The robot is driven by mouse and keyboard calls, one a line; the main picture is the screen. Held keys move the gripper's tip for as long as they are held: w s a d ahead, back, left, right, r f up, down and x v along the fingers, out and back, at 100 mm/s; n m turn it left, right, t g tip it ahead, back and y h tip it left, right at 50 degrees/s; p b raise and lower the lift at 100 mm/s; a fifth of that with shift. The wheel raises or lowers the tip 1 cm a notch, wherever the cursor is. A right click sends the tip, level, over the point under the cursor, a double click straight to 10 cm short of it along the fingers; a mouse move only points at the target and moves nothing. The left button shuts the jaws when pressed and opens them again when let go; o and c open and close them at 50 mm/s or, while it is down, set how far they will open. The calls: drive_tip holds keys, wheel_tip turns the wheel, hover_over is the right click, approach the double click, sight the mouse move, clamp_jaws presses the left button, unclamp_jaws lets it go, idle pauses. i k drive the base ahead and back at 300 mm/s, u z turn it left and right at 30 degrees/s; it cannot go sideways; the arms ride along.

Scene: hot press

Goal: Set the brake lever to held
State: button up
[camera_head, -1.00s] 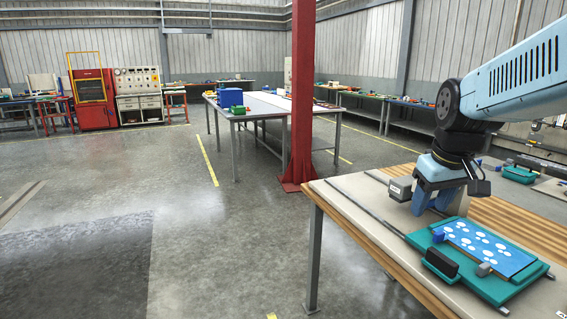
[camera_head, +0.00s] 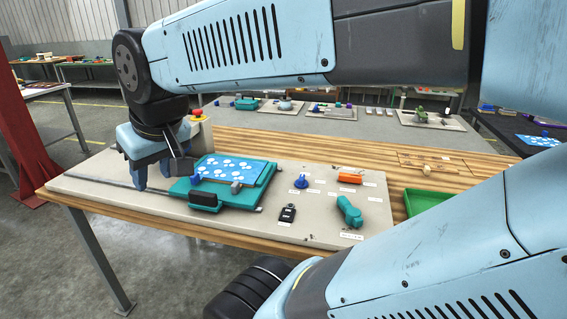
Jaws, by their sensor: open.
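A teal lever (camera_head: 349,211) stands at the right front of the pale board (camera_head: 110,196); it looks like the brake lever, but its label is too small to read. Its set position cannot be told. My gripper (camera_head: 152,180) points down at the board's left end, with its fingers apart and nothing visible between them. It is beside the teal carriage (camera_head: 262,178) with the blue, white-spotted sheet (camera_head: 232,169), well left of the lever.
A green tray (camera_head: 425,203) is at the right. My arm spans the top and covers the lower right.

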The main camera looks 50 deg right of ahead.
sight(343, 176)
drive_tip(key=u, duration=1.1)
drive_tip(key=i, duration=0.1)
drive_tip(key=z, duration=3.3)
drive_tip(key=k, duration=0.85)
drive_tip(key=z, duration=0.15)
drive_tip(key=i, duration=0.85)
drive_tip(key=u, duration=0.15)
